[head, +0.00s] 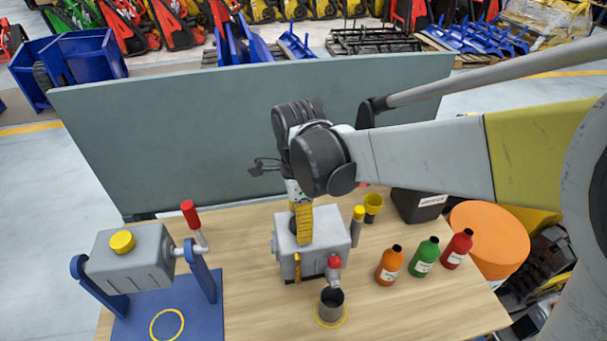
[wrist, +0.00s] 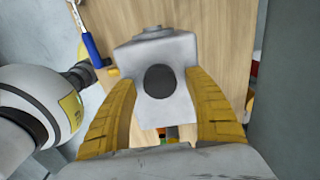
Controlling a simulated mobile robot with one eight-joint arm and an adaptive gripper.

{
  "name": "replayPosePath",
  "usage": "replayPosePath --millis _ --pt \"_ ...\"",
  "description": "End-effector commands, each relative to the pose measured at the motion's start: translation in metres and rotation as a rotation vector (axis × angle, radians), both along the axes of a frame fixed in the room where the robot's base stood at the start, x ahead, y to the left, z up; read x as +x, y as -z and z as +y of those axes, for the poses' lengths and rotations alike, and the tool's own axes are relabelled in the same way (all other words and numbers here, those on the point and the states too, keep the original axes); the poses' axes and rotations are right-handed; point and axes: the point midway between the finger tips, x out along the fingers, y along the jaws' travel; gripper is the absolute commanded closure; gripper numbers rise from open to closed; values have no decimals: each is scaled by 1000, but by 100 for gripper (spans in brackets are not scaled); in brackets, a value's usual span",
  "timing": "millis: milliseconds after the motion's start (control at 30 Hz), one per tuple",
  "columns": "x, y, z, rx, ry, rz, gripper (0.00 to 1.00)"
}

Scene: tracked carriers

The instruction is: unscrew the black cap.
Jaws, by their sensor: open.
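The black cap (wrist: 160,78) is a dark round disc on top of the grey tank (wrist: 175,50), seen in the wrist view. In the head view the grey tank (head: 325,228) stands mid-table, with my gripper covering most or all of the cap. My gripper (wrist: 158,76) is open, its two yellow fingers on either side of the cap with visible gaps. In the head view my gripper (head: 304,236) points down over the tank, one yellow finger in front. Whether the fingertips touch the tank's top, I cannot tell.
A red valve (head: 335,262) sits over a dark cup (head: 331,302) in front. Orange (head: 389,266), green (head: 426,257) and red (head: 457,248) bottles stand right. A second tank with a yellow cap (head: 122,241) hangs in a blue stand left. A grey panel (head: 200,130) stands behind.

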Motion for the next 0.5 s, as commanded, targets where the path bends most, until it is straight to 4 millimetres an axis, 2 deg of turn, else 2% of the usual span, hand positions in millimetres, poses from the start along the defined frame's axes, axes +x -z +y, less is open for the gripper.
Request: replayPosePath --millis 133,167,300,500 --pt "0 0 0 0 -1 0 39" --pt "0 0 0 0 -1 0 46" --pt "0 0 0 0 -2 0 89" --pt "0 0 0 0 -3 0 91"
